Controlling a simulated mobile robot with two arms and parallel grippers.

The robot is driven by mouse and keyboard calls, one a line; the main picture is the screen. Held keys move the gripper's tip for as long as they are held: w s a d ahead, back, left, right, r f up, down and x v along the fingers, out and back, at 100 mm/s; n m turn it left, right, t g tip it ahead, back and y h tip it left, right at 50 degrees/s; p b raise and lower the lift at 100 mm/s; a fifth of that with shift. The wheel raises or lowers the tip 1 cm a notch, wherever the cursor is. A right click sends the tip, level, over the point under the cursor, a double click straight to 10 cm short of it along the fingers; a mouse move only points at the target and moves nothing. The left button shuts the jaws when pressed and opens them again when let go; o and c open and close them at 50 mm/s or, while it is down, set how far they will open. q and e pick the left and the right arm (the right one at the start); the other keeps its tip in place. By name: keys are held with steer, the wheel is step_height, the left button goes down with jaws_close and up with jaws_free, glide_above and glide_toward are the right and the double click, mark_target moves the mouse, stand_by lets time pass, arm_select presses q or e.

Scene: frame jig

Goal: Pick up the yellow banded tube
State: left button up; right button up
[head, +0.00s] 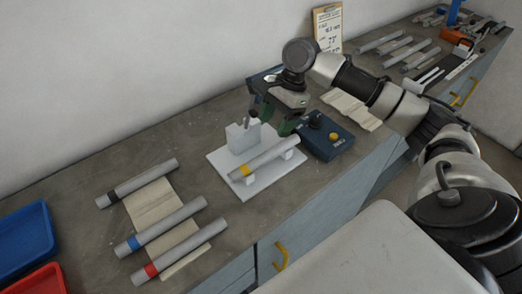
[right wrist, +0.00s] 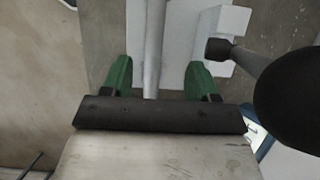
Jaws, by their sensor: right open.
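The yellow banded tube (head: 264,158) is grey with a yellow band near its lower left end. It rests on the supports of a white jig (head: 225,166), tilted across the picture. My right gripper (head: 272,128) is open above the jig, over the tube's upper right part. In the right wrist view, the tube (right wrist: 154,45) runs between the two green fingertips (right wrist: 158,80), with a gap on each side. The yellow band is not visible in that view. My left gripper is not in view.
Tubes with black (head: 137,183), blue (head: 160,226) and red (head: 178,251) bands lie on paper at the left. Blue (head: 22,240) and red (head: 40,282) trays stand at the far left.

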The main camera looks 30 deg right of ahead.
mark_target(268, 152)
steer(key=x, duration=0.3)
steer(key=shift+s+a+f, duration=0.1)
steer(key=shift+s+f, duration=0.1)
steer(key=shift+f, duration=0.1)
steer(key=x, duration=0.3)
steer(key=p+x, duration=0.1)
steer(key=shift+s+f, duration=0.25)
steer(key=shift+f, duration=0.65)
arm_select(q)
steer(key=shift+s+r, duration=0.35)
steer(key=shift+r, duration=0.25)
arm_select(e)
steer(key=shift+c, duration=1.3)
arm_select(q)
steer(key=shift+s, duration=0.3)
arm_select(e)
steer(key=c, duration=0.8)
